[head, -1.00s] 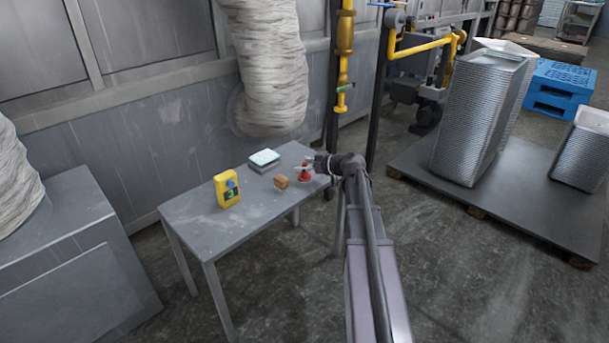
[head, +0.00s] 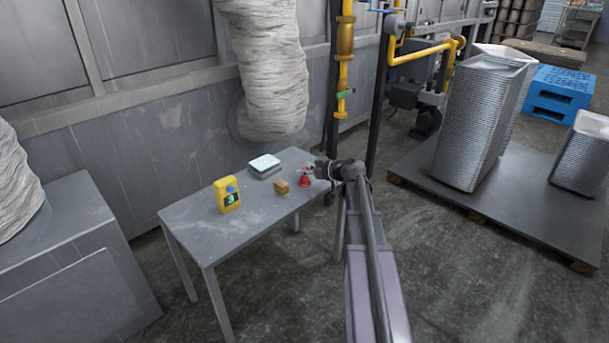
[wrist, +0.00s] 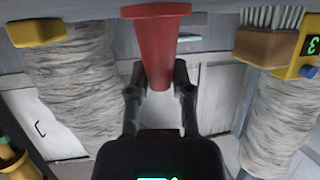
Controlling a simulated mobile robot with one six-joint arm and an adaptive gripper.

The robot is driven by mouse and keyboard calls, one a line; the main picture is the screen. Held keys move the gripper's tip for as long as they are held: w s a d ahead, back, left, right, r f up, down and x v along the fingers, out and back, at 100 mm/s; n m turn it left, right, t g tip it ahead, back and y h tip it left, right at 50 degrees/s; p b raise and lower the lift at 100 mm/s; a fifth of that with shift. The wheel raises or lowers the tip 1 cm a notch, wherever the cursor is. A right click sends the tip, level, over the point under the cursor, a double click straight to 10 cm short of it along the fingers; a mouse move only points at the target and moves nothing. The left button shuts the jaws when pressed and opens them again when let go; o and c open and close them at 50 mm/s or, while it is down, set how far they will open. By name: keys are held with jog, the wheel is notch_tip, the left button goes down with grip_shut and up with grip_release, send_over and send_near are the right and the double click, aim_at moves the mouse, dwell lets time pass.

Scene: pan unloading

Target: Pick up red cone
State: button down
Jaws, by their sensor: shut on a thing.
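The red cone (head: 305,182) is at the right end of the grey table (head: 245,226). In the wrist view the cone (wrist: 158,45) hangs with its wide base at the top of the picture and its narrow end between the fingers. My gripper (wrist: 160,85) is shut on that narrow end, one finger on each side. In the head view my gripper (head: 312,170) is small and sits at the cone's upper part. I cannot tell whether the cone's base touches the table.
A brown block (head: 281,187), with bristles in the wrist view, lies left of the cone. A yellow container (head: 227,196) and a grey box with a pale top (head: 264,166) also stand on the table. Stacked trays (head: 478,120) stand on a pallet at right.

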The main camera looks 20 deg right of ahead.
jog(key=shift+r, duration=0.15)
notch_tip(320, 180, up, 4)
jog(key=p, duration=0.3)
jog(key=shift+f+p, duration=0.25)
jog(key=shift+p, duration=0.15)
jog(key=s+d+r+p, duration=0.1)
jog(key=s+d, duration=0.9)
jog(key=d, duration=0.2)
jog(key=shift+d, duration=0.3)
jog(key=shift+r, duration=0.2)
notch_tip(320, 180, up, 7)
jog(key=p, duration=0.7)
jog(key=shift+a, duration=0.15)
